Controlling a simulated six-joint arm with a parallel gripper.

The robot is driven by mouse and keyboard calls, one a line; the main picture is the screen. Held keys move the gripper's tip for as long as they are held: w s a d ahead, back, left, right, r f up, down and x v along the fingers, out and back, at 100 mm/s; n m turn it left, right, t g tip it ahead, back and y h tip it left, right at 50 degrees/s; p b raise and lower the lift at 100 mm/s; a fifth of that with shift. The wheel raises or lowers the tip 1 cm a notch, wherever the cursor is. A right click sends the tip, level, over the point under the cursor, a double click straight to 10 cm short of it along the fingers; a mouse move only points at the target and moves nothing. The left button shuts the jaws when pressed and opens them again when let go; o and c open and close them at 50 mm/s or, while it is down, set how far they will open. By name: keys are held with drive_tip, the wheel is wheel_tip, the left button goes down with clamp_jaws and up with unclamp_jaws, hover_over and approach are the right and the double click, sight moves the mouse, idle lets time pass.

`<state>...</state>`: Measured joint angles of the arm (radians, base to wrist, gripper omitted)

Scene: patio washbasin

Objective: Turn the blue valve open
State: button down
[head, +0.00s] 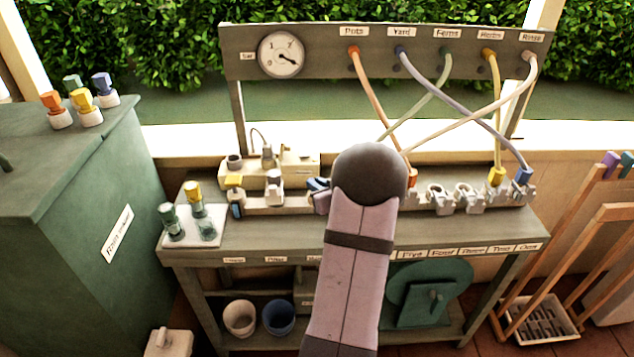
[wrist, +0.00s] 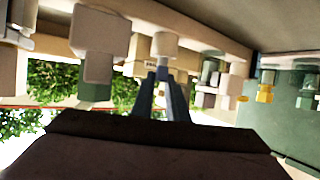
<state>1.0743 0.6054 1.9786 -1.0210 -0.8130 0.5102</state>
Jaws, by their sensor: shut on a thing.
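The blue valve (wrist: 162,74) is in the middle of the wrist view, below a pale round fitting. My gripper (wrist: 163,88) is shut on its blue handle, with one finger on each side. In the head view a bit of blue (head: 317,183) shows just left of my arm, at the manifold on the bench. My arm hides most of the valve and the gripper there. I cannot tell how far the handle is turned.
Hoses (head: 497,120) hang from the back board to the right, near grey clamps. A pressure gauge (head: 281,54) is on the board. A green cabinet (head: 75,180) stands at left.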

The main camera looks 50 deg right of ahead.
drive_tip(key=y+p, duration=0.1)
drive_tip(key=n+p, duration=0.1)
drive_tip(key=p, duration=0.1)
drive_tip(key=n+y+p, duration=0.1)
drive_tip(key=shift+s+d+r+y, duration=0.1)
drive_tip(key=shift+d+r+y, duration=0.15)
drive_tip(key=shift+y, duration=0.05)
drive_tip(key=shift+d+f+n+t+y+p, duration=0.1)
drive_tip(key=shift+f+n+t+y+p, duration=0.05)
drive_tip(key=shift+n+y+p, duration=0.6)
drive_tip(key=shift+d+f+n+t+y+p, duration=0.15)
drive_tip(key=shift+n+y+p, duration=0.3)
drive_tip(key=shift+n+y, duration=0.45)
drive_tip(key=c, duration=1.7)
unclamp_jaws()
drive_tip(key=shift+c, duration=0.2)
drive_tip(key=shift+r, duration=0.15)
wheel_tip(320, 180, up, 10)
drive_tip(key=p, duration=0.8)
drive_tip(key=shift+p, duration=0.4)
